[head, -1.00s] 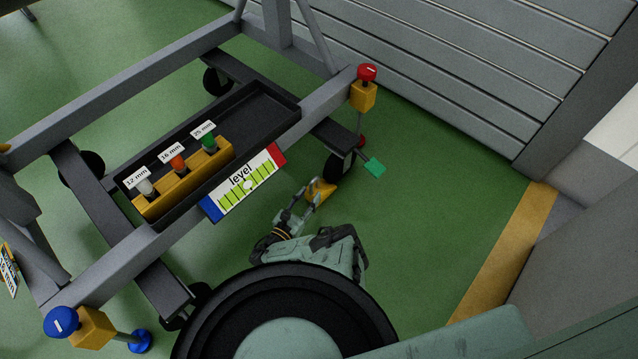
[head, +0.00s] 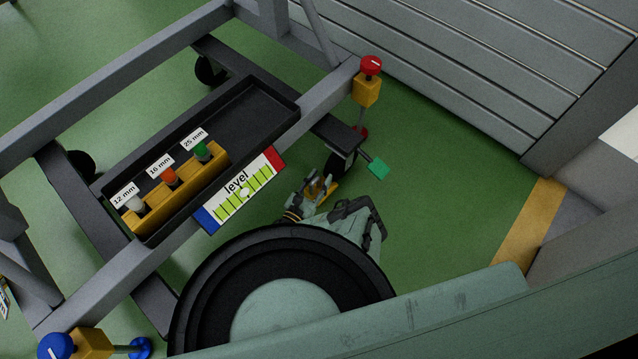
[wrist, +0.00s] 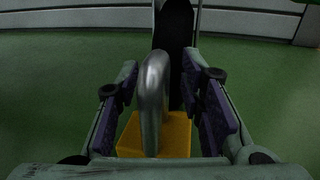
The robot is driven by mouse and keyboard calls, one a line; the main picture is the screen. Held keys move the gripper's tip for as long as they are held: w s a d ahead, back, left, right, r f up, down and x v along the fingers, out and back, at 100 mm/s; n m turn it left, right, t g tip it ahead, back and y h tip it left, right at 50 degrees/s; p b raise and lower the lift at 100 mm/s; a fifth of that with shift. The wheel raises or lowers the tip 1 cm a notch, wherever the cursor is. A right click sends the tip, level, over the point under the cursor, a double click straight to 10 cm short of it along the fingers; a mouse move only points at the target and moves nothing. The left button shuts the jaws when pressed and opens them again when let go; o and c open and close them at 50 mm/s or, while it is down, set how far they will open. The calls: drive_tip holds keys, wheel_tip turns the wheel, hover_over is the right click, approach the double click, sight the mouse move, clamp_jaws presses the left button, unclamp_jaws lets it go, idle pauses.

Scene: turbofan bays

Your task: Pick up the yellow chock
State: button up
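The yellow chock (wrist: 180,132) has a grey metal loop handle (wrist: 153,95) standing up from it. In the wrist view it lies low between the fingers of my gripper (wrist: 164,84). The fingers are apart, one on each side of the handle, with visible gaps to it. In the head view only a bit of the chock (head: 332,188) shows past my gripper (head: 312,188), on the floor beside the caster wheel (head: 341,165). My gripper hides the rest.
The dark caster wheel (wrist: 176,55) stands right behind the chock. A green pedal (head: 378,169) sticks out beside the caster. The grey stand's rail (head: 305,122) with a black tray (head: 250,108) is above left. Green floor on the right is clear up to the grey wall (head: 480,60).

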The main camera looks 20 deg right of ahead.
clamp_jaws()
idle(0.4)
idle(0.7)
